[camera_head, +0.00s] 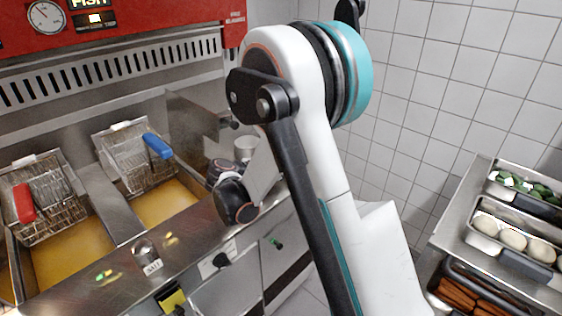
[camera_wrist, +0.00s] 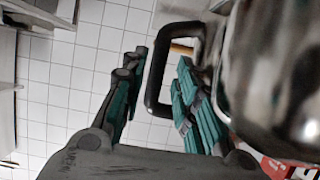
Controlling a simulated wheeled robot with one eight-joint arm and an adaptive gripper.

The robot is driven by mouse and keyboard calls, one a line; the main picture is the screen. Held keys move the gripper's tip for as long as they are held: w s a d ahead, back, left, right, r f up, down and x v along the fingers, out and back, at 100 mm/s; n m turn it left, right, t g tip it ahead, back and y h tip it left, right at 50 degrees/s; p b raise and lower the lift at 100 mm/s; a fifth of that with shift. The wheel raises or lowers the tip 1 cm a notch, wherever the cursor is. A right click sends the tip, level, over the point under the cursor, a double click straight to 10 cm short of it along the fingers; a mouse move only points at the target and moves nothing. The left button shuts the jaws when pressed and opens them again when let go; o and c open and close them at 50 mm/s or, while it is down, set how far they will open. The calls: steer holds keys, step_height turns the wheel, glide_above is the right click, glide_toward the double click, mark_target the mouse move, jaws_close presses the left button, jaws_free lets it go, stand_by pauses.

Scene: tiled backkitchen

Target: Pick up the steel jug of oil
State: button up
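The steel jug (camera_wrist: 285,75) fills the right side of the wrist view, shiny and blurred by closeness. Its black loop handle (camera_wrist: 157,70) stands out to the left. My gripper (camera_wrist: 160,105) is open, with its teal fingers on either side of the handle's outer bar. The right finger overlaps the handle's opening, and a gap shows between the left finger and the bar. In the head view, a grey cylinder that looks like the jug (camera_head: 245,147) stands behind my wrist, by the fryer's right end. My arm hides my fingers there, and the oil inside cannot be seen.
Fryer baskets with a red handle (camera_head: 24,202) and a blue handle (camera_head: 158,146) hang over oil at left. A salt shaker (camera_head: 148,257) stands on the fryer's front ledge. A steel counter (camera_head: 447,235) with food trays is at right. Tiled wall lies behind.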

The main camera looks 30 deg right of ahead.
steer(key=b+x, duration=0.2)
steer(key=x, duration=0.4)
steer(key=shift+d+f, duration=0.15)
steer(key=shift+f, duration=0.15)
steer(key=shift+r, duration=0.1)
jaws_close()
